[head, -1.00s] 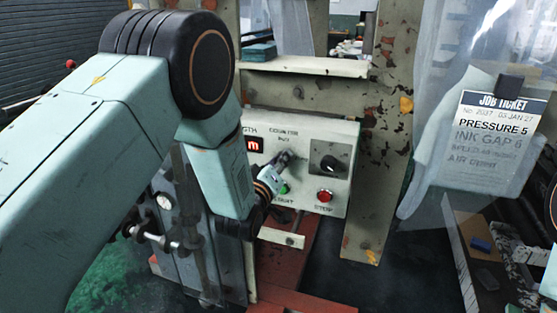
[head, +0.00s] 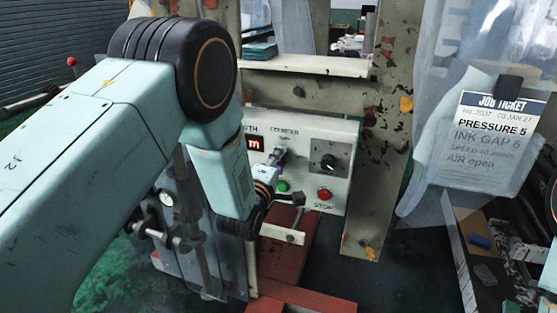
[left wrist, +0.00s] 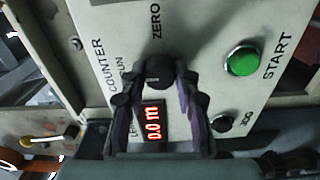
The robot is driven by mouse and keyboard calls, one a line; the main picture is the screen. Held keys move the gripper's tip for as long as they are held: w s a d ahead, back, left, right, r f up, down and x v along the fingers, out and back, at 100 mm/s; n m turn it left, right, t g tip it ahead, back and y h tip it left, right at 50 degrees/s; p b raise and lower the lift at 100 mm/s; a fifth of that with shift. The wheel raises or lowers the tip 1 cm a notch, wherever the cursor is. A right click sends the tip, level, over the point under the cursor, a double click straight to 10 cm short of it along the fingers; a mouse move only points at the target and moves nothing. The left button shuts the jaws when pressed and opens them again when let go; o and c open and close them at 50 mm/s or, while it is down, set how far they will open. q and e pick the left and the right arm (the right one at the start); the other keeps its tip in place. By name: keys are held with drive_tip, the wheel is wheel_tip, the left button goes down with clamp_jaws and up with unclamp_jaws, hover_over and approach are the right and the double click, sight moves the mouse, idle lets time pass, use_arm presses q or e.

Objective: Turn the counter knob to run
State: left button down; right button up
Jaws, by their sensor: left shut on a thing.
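The counter knob (left wrist: 158,70) is a black round knob on the pale control panel, between the COUNTER RUN and ZERO labels in the left wrist view. My left gripper (left wrist: 160,76) is shut on it, one dark finger on each side. Where the knob's pointer stands is not clear. In the head view my left gripper (head: 279,156) reaches the panel (head: 345,135) just below the COUNTER label and hides the knob. The red display (left wrist: 153,120) reads 0.0 m in the left wrist view. My right gripper does not show.
The green START button (left wrist: 243,61) is close to the gripper. A red STOP button (head: 324,194) and another black knob (head: 328,162) are to the right. A post (head: 375,150) borders the panel. A job ticket (head: 492,130) hangs at the right.

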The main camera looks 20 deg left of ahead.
use_arm(q)
drive_tip(key=shift+n, duration=0.4)
drive_tip(key=c, duration=1)
unclamp_jaws()
drive_tip(key=s, duration=1.2)
drive_tip(key=shift+a, duration=0.2)
